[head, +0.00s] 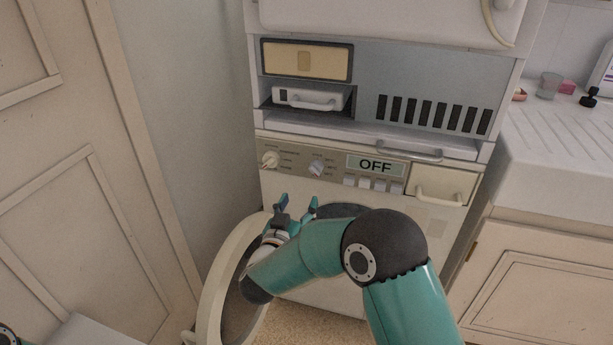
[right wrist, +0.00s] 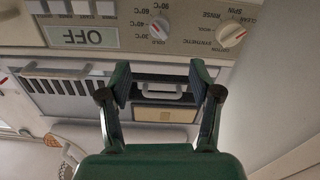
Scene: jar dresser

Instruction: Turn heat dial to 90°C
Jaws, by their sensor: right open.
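The heat dial (head: 317,168) is a small round knob on the washing machine's control panel, left of the display (head: 375,167), which reads OFF. In the right wrist view, where the panel appears upside down, the heat dial (right wrist: 158,29) has °C labels and COLD around it; I cannot read its exact setting. My right gripper (head: 297,205) is open and empty, below the dials and apart from them. Its two fingers (right wrist: 160,78) also show in the right wrist view, with the heat dial beyond them. My left gripper is out of view.
A second dial (head: 270,159) with wash programme labels sits left of the heat dial. Several buttons (head: 373,184) lie under the display. The round door (head: 211,290) hangs open at lower left. A drawer handle (head: 410,152) projects above the panel.

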